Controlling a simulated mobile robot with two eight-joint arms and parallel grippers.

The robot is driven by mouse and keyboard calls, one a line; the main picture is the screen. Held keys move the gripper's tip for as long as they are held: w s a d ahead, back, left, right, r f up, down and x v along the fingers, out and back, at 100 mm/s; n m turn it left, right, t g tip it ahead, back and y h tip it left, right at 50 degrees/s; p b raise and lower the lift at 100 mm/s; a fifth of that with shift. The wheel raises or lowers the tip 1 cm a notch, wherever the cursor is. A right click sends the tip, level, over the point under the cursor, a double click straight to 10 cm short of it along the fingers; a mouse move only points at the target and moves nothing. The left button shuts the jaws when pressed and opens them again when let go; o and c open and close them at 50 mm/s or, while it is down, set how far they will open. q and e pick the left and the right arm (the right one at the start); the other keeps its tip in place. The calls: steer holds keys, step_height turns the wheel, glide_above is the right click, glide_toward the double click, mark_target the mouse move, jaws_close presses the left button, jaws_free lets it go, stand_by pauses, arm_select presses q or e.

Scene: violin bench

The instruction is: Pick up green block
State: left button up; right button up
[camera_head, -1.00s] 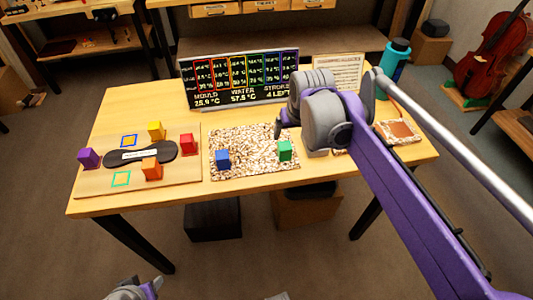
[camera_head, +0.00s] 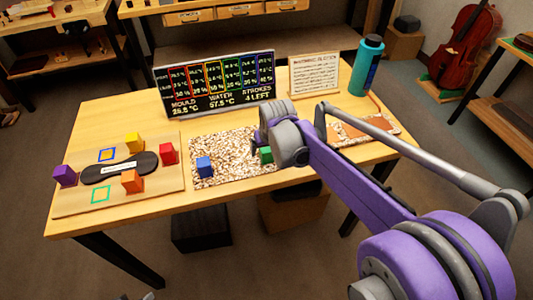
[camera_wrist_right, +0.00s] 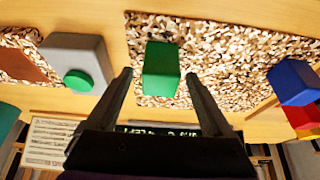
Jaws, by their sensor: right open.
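The green block (camera_head: 266,154) sits on the speckled mat (camera_head: 219,174) at the table's front middle. In the right wrist view the green block (camera_wrist_right: 161,68) lies between the two fingers of my right gripper (camera_wrist_right: 158,76), with mat showing on both sides of it. The fingers are open and do not appear to touch it. In the head view my right gripper (camera_head: 257,142) is by the block, and its wrist hides part of the block. Of my left arm only a sliver shows at the bottom edge, and its jaws cannot be made out.
A blue block (camera_head: 204,166) stands on the same mat, to the left. Further left a wooden board (camera_head: 75,205) holds purple, yellow, orange and red blocks. A display panel (camera_head: 216,83), a text sign (camera_head: 313,76) and a teal bottle (camera_head: 366,66) stand behind. A grey box with a green button (camera_wrist_right: 77,62) is close by.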

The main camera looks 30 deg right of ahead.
jaws_close()
stand_by(0.3)
steer(key=shift+r, duration=0.1)
